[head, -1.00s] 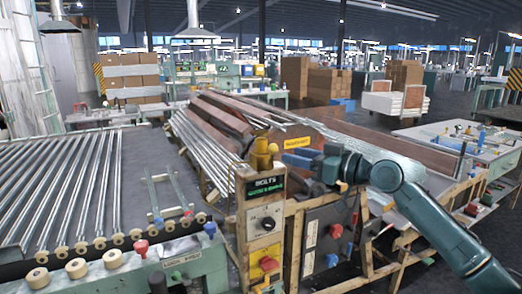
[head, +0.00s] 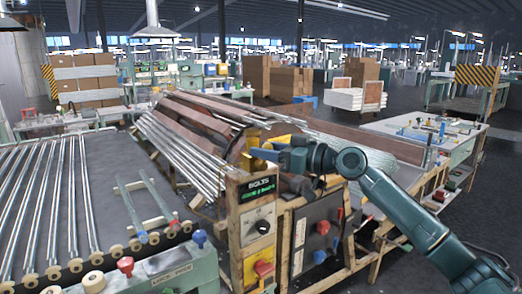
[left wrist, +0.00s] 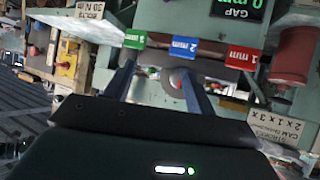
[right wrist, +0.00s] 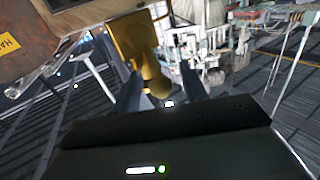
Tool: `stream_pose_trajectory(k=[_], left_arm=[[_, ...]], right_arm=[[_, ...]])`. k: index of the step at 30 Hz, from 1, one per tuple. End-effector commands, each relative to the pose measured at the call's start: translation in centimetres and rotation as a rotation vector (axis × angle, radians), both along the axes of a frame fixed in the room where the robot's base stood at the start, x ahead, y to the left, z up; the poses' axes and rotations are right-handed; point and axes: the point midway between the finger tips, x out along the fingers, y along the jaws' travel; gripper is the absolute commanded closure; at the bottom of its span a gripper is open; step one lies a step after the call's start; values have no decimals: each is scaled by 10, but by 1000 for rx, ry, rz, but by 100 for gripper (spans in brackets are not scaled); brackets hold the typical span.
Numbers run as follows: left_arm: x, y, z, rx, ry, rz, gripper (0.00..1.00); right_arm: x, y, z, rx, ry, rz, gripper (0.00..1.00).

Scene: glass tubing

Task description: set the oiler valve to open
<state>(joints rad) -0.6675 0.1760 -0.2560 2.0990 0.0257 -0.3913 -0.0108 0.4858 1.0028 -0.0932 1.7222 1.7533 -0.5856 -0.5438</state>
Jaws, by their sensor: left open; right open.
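A yellow fitting (head: 256,163), likely the oiler valve, stands on top of the wooden post with the BOLTS display. My right gripper (head: 268,151) reaches to it from the right and covers part of it. In the right wrist view the yellow fitting (right wrist: 140,50) lies just ahead of and partly between the open fingers (right wrist: 160,85). I cannot tell whether they touch it. My left gripper (left wrist: 160,85) is open, in front of a bar with green, blue and red millimetre labels (left wrist: 185,47). The head view does not clearly show the left gripper.
Metal tubes (head: 180,150) lie behind the post. A roller table (head: 100,185) fills the left.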

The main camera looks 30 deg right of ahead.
Motion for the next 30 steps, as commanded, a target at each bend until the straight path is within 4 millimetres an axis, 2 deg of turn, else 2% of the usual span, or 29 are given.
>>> stream_pose_trajectory(k=[7, 23, 30], left_arm=[[-2, -1, -2, -1, 5, -2, 45], [-3, 0, -4, 1, 10, -2, 45], [-2, -1, -16, -4, 4, -1, 45]], right_arm=[[0, 0, 0, 0, 0, 0, 57], [0, 0, 0, 1, 1, 0, 99], [0, -2, -5, 61, 3, 1, 100]])
